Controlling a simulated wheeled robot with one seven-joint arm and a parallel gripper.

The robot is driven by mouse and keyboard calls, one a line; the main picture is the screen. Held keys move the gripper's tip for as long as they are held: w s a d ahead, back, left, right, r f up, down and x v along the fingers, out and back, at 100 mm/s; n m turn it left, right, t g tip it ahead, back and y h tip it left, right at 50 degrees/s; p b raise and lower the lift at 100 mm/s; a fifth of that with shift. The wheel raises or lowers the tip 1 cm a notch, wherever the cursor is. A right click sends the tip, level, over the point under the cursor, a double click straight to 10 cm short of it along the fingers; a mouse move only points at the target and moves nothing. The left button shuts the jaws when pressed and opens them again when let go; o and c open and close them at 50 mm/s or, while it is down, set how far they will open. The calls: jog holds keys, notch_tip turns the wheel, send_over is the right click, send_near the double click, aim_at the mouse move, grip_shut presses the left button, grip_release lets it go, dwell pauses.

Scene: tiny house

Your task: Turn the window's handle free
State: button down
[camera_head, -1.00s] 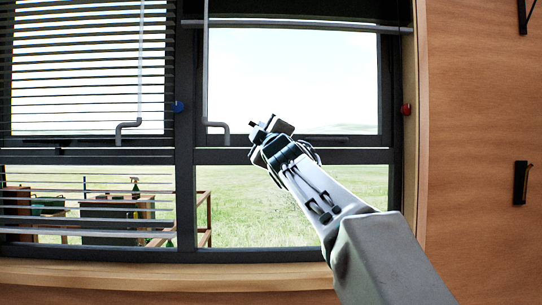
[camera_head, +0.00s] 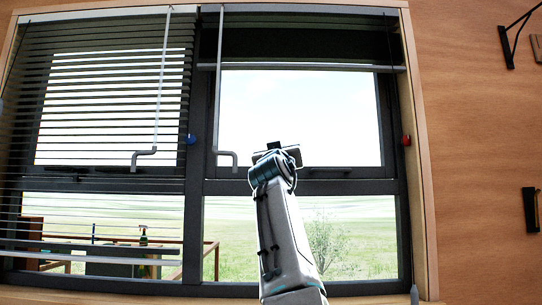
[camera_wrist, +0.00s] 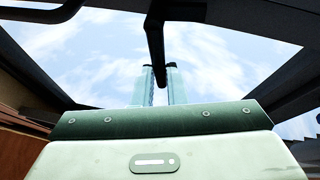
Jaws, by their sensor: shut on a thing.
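The window (camera_head: 290,120) on the right has a dark frame and its lower rail runs just behind my gripper. A dark, slim handle (camera_head: 330,169) lies along that rail, to the right of my gripper in the head view. My gripper (camera_head: 277,150) points up and toward the window. In the wrist view, the two pale green fingers of my gripper (camera_wrist: 161,80) stand close on either side of the handle's dark bar (camera_wrist: 156,40), which comes down from the top. My gripper is shut on it. The head view hides the grip itself behind my wrist.
A grey crank rod (camera_head: 219,80) hangs just left of my gripper; another (camera_head: 160,80) hangs before the blind (camera_head: 105,100) on the left. A red knob (camera_head: 406,140) is on the right frame and a blue knob (camera_head: 191,139) on the middle post. Brackets (camera_head: 530,210) stick out of the right wall.

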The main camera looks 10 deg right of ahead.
jog(key=shift+d+m+g+h, duration=0.25)
jog(key=shift+m+h, duration=0.1)
jog(key=shift+m, duration=0.35)
jog(key=shift+d+m+g+h, duration=0.15)
jog(key=shift+m+g+h, duration=0.15)
jog(key=shift+m, duration=0.4)
jog(key=shift+f, duration=0.1)
jog(key=c, duration=1.5)
grip_release()
jog(key=shift+o, duration=0.2)
jog(key=shift+s, duration=0.1)
jog(key=b+v, duration=1.1)
jog(key=v, duration=0.2)
jog(key=shift+s+f, duration=0.2)
jog(key=shift+s, duration=0.1)
jog(key=shift+a, duration=0.15)
